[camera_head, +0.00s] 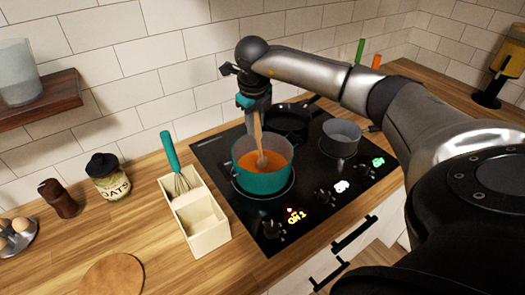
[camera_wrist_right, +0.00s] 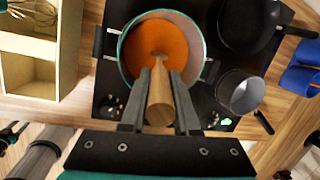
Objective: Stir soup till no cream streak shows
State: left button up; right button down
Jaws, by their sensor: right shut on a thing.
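A teal pot (camera_head: 263,183) stands on the front left burner with orange soup (camera_head: 268,163) in it. In the right wrist view the soup (camera_wrist_right: 172,42) looks evenly orange, with no clear pale streak; part of it is hidden behind the spoon. My right gripper (camera_head: 258,112) is above the pot, pointing down, and is shut on a wooden spoon (camera_head: 259,137). The spoon stands nearly upright with its lower end in the soup. In the right wrist view the spoon handle (camera_wrist_right: 159,98) sits between the two fingers. My left gripper is not in view.
The black cooktop (camera_head: 315,185) also holds a dark pan (camera_head: 290,118) behind and a grey pot (camera_head: 341,139) at right. A cream box (camera_head: 202,228) with a whisk (camera_head: 178,170) stands left of it. An oats jar (camera_head: 110,178) and a round board (camera_head: 113,275) are further left.

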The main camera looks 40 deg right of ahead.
jog(key=shift+r, duration=0.1)
notch_tip(320, 180, up, 11)
jog(key=p, duration=0.8)
dwell(0.5)
jog(key=shift+r+p, duration=0.35)
jog(key=shift+r, duration=0.15)
notch_tip(320, 180, up, 3)
jog(key=shift+f+p, duration=0.1)
jog(key=shift+p, duration=0.25)
jog(key=shift+r, duration=0.55)
